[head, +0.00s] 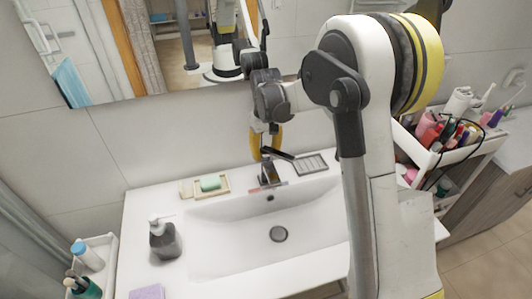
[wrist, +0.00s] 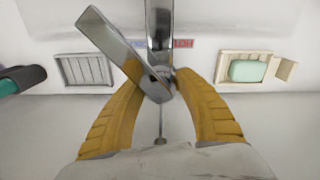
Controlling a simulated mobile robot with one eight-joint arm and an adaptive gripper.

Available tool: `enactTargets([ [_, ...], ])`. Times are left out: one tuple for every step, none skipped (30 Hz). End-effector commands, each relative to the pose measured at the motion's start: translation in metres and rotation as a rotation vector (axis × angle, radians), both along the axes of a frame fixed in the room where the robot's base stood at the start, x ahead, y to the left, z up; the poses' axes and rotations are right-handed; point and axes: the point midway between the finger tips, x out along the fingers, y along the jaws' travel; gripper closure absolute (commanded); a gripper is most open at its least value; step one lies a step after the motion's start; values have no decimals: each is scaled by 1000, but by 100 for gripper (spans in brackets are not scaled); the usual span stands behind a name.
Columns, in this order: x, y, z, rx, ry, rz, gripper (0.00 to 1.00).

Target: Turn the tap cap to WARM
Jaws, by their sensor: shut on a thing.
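The chrome tap (head: 267,172) stands at the back of the white sink. My gripper (head: 266,148) is above it, pointing down. In the wrist view my yellow fingers (wrist: 157,82) are shut on the tap cap (wrist: 154,88), one on each side of its round end. The cap's flat lever (wrist: 95,32) slants to the upper left there, out of line with the spout (wrist: 160,22), which points straight up in the picture.
A soap dish with green soap (head: 210,183) lies left of the tap, and a slatted dish (head: 311,164) lies right. A dark soap bottle (head: 163,240) stands on the sink's left side. A filled cosmetics cart (head: 446,153) is at right. The mirror is behind the tap.

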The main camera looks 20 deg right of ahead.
Motion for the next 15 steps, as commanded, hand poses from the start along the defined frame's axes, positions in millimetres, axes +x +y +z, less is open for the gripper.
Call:
enactTargets([
  [0, 0, -1, 0, 1, -25, 99],
  [0, 0, -1, 0, 1, -44, 99],
  [0, 0, -1, 0, 1, -73, 99],
  [0, 0, -1, 0, 1, -95, 99],
  [0, 0, -1, 0, 1, -117, 99],
  [0, 0, -1, 0, 1, -150, 99],
  [0, 1, -1, 0, 1, -175, 99],
  [0, 1, -1, 0, 1, -201, 99],
  [0, 1, -1, 0, 1, -234, 99],
  [0, 1, -1, 0, 2, -260, 99],
  [0, 1, -1, 0, 1, -284, 99],
  [0, 1, -1, 0, 1, -317, 99],
  [0, 1, -1, 0, 1, -340, 99],
  [0, 1, -1, 0, 1, -364, 99],
  [0, 1, -1, 0, 1, -394, 99],
])
